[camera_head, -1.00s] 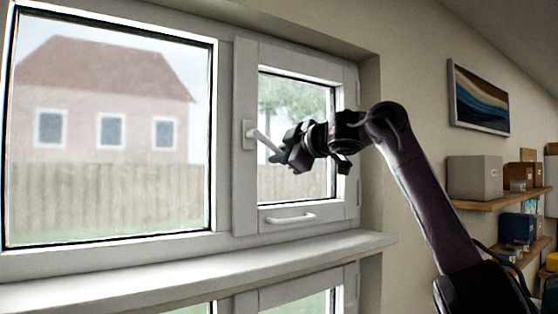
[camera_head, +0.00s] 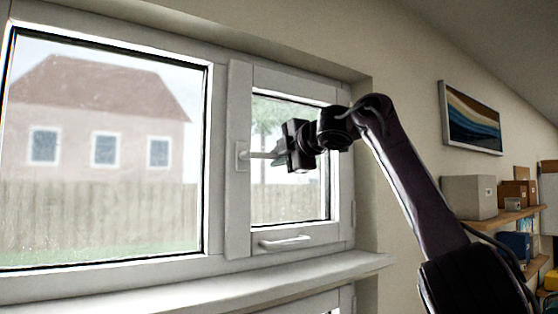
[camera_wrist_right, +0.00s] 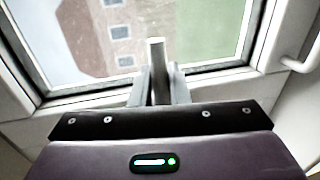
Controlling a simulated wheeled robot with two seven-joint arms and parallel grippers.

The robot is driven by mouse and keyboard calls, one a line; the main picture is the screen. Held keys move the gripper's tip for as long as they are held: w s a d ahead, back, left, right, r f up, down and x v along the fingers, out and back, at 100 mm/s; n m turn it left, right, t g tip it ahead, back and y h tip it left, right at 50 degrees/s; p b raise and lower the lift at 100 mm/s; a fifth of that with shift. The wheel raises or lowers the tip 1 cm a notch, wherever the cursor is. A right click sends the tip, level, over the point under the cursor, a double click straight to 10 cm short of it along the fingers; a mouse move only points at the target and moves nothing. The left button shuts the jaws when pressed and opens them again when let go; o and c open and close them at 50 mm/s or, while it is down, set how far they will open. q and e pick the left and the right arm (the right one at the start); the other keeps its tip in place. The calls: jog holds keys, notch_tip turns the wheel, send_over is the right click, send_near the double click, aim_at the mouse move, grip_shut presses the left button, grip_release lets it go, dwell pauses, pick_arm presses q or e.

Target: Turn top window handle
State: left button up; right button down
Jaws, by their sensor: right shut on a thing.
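The top window handle (camera_head: 259,155) is a light grey lever on the left side of the small window's frame (camera_head: 238,205). It points right and lies about level in the head view. My right gripper (camera_head: 276,157) is shut on the lever's free end. In the right wrist view, the handle (camera_wrist_right: 156,62) stands up between the two fingers of the right gripper (camera_wrist_right: 157,88). The fingers cover part of the lever. The small window looks shut in its frame. My left gripper is not in view.
A second white handle (camera_head: 285,242) is on the lower bar of the small window. The sill (camera_head: 230,277) runs below. A large window (camera_head: 105,150) is at left. At right are a picture (camera_head: 471,118) and a shelf (camera_head: 500,218) with boxes.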

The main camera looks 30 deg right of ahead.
jog(key=shift+r, duration=0.1)
dwell(0.3)
jog(key=c, duration=1.5)
grip_release()
jog(key=shift+a, duration=0.1)
jog(key=shift+o, duration=0.2)
jog(key=shift+s, duration=0.15)
jog(key=b+v, duration=0.3)
jog(key=v, duration=0.4)
jog(key=shift+s, duration=0.2)
jog(key=shift+w, duration=0.1)
